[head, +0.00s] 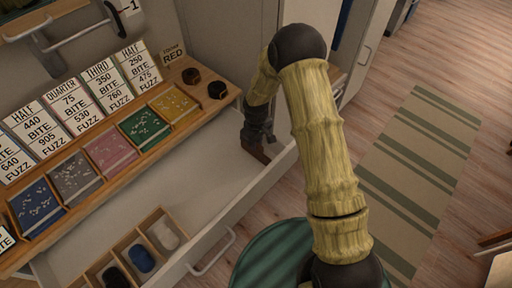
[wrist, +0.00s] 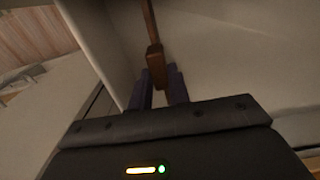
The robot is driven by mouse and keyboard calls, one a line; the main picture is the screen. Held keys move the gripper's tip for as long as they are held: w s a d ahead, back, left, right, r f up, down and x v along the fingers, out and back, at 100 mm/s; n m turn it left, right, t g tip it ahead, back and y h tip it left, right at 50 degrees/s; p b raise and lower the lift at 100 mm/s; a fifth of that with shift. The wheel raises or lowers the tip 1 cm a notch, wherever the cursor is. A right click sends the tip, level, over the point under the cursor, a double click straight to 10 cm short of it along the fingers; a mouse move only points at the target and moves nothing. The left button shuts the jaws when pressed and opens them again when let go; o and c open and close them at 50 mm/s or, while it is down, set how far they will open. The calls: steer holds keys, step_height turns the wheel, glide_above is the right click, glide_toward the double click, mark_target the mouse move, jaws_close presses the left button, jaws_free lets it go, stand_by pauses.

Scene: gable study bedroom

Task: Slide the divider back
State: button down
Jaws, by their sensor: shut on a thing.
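The divider (wrist: 155,58) is a thin brown wooden strip with a thicker block at its near end. In the wrist view my gripper (wrist: 159,88) has its two dark fingers on either side of that block, shut on it. In the head view my gripper (head: 257,134) reaches down into the right end of the open drawer (head: 202,226). A small brown part of the divider (head: 262,155) shows just below the fingers, by the drawer's front wall. The rest of the divider is hidden behind my gripper and arm.
A wooden organiser (head: 116,250) with rolled items sits in the drawer's near left part. The drawer floor between is bare.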

steer(key=shift+w+d, duration=1.15)
steer(key=shift+w, duration=0.1)
steer(key=c, duration=1.3)
jaws_free()
steer(key=shift+s+a, duration=0.1)
